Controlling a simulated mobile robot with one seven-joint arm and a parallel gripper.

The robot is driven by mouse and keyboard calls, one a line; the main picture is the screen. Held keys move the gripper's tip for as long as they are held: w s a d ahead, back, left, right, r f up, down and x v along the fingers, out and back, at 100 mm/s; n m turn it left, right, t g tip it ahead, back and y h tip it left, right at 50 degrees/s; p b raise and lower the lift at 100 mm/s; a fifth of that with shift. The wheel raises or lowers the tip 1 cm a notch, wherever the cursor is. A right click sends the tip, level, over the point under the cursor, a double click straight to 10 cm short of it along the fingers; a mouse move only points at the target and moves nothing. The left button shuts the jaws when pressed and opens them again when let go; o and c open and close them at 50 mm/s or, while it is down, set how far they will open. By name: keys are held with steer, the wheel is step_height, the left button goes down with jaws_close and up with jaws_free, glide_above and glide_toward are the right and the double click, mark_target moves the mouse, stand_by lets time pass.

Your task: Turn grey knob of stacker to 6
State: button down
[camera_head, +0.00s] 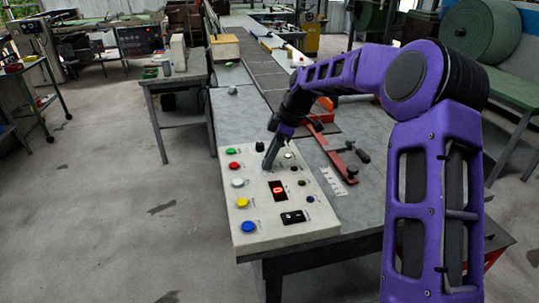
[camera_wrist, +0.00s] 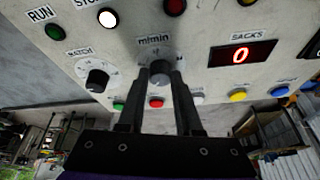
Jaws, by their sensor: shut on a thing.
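The grey knob (camera_wrist: 160,74) sits on the pale control panel (camera_head: 263,235) under a label that reads m/min. My gripper (camera_wrist: 160,88) is shut on this knob, with one finger on each side of it. Its scale and pointer are too blurred and covered to read. In the head view my gripper (camera_head: 267,166) reaches down to the upper part of the panel and hides the knob. A second, darker knob (camera_wrist: 97,79) with a white dial lies to the left in the wrist view, apart from the fingers.
Close by are a lit SACKS display (camera_wrist: 240,55) showing 0, a green RUN button (camera_wrist: 54,32), a white button (camera_wrist: 107,18) and a row of coloured buttons, including yellow (camera_wrist: 238,95). A red bar (camera_head: 328,150) lies on the table right of the panel.

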steer(key=shift+n, duration=0.5)
steer(key=c, duration=0.6)
jaws_free()
steer(key=v, duration=1.7)
steer(key=shift+w+r, duration=0.25)
steer(key=shift+w, duration=0.15)
